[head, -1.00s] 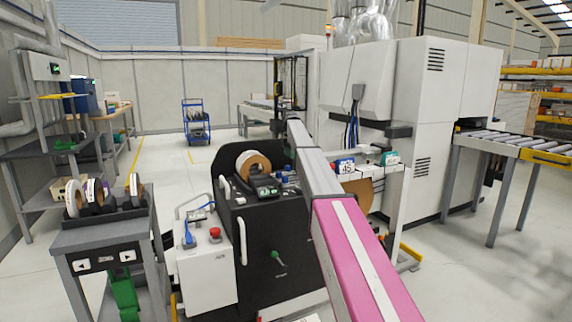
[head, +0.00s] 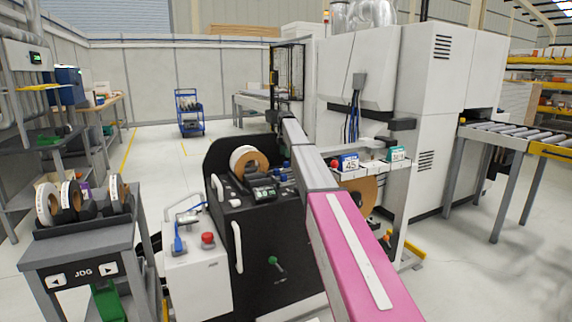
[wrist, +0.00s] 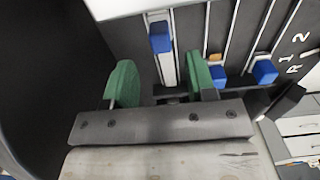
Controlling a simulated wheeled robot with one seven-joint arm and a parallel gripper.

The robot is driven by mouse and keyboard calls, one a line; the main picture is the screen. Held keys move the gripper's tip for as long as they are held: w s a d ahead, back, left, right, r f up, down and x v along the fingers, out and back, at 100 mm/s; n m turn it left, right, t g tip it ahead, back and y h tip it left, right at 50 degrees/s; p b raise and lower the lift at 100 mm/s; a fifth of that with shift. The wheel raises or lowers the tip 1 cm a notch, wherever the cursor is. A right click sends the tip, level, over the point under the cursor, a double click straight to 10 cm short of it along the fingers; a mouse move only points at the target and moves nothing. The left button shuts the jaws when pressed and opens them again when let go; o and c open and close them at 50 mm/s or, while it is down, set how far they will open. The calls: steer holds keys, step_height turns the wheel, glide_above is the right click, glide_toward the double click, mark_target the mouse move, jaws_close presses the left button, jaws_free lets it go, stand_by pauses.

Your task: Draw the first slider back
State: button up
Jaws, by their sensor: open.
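In the wrist view my gripper (wrist: 161,82) is open, with two green fingers apart and nothing between their tips. A blue slider knob (wrist: 160,38) on a pale slotted track lies just beyond the fingertips, roughly in line with the gap. Two more blue knobs, a middle one (wrist: 217,75) and a right one (wrist: 265,70), sit lower in the picture, to the right, by their own dark slots. The middle one is close beside the right finger. Which knob is the first slider I cannot tell for sure. In the head view my gripper is hidden.
The slider panel carries white markings (wrist: 303,50) at its right. In the head view the black machine (head: 255,235) with a tape reel stands left of my arm. A tape-roll stand (head: 85,255) is at left, the large white machine (head: 450,120) at right.

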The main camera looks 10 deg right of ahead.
mark_target(286, 162)
step_height(286, 162, down, 6)
steer(key=shift+r, duration=0.1)
jaws_close()
steer(key=shift+s+a, duration=0.25)
steer(key=shift+a, duration=0.5)
steer(key=shift+s+a, duration=0.3)
steer(key=shift+a, duration=0.45)
steer(key=shift+s+a, duration=0.25)
steer(key=shift+a, duration=0.5)
jaws_free()
steer(key=shift+r, duration=0.1)
